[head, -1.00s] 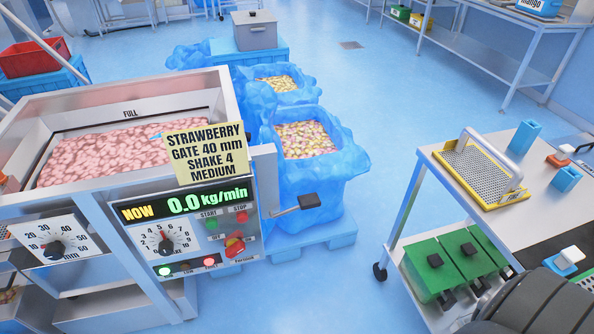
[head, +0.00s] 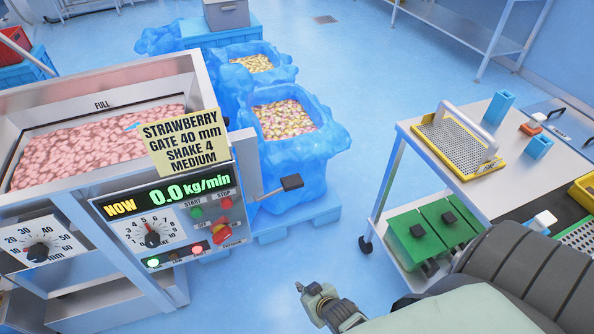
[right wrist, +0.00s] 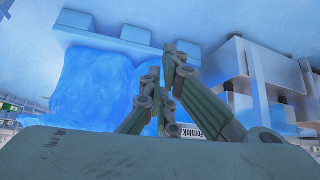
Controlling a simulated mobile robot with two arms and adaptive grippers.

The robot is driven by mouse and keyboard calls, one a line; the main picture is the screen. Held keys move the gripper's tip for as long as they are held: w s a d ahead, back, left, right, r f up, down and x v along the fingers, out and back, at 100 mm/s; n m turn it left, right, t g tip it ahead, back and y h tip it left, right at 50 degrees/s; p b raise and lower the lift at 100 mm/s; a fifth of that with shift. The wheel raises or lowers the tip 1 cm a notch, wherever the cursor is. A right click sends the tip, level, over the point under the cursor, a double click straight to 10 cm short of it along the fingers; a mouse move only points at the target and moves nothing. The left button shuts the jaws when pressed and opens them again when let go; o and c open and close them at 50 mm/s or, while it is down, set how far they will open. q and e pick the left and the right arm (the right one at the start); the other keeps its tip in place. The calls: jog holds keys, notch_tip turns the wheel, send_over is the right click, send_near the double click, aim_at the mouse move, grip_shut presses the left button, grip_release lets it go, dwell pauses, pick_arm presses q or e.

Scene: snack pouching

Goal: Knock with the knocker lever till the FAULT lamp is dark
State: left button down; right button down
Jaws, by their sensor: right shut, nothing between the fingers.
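The knocker lever (head: 291,183), a dark block on a grey arm, sticks out from the right side of the hopper machine. The FAULT lamp (head: 197,249) on its control panel glows pinkish red. The display (head: 170,195) reads NOW 0.0 kg/min. My right gripper (head: 302,290) is shut and empty, below the lever in the picture and apart from it. In the right wrist view its fingers (right wrist: 168,65) show in front of blue bagging, with nothing held. My left gripper is not in view.
Blue-lined bins (head: 300,165) of fruit pieces stand behind the lever. A steel cart (head: 410,120) with a sieve tray (head: 455,145) and green boxes (head: 415,235) stands to the right. Clear blue floor lies between machine and cart.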

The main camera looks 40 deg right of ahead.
jog(key=w+d+r+m+t+h, duration=0.1)
jog(key=w+d+r+t, duration=0.1)
jog(key=r, duration=0.9)
jog(key=w+d+r+t+h, duration=0.1)
jog(key=w+d+r, duration=0.3)
jog(key=r, duration=0.8)
jog(key=w+d+r+m+t+h+p, duration=0.1)
jog(key=w+d+r+t, duration=0.2)
jog(key=w+r, duration=0.3)
notch_tip(320, 180, up, 5)
jog(key=shift+w+d+r+m+t, duration=0.15)
jog(key=shift+w+d+m+t, duration=0.15)
jog(key=shift+t, duration=0.2)
send_over(297, 184)
notch_tip(297, 184, down, 2)
jog(key=shift+f+p, duration=0.15)
jog(key=shift+p, duration=0.3)
notch_tip(297, 184, down, 3)
jog(key=shift+d+r, duration=0.1)
jog(key=shift+r, duration=0.05)
jog(key=shift+f, duration=0.75)
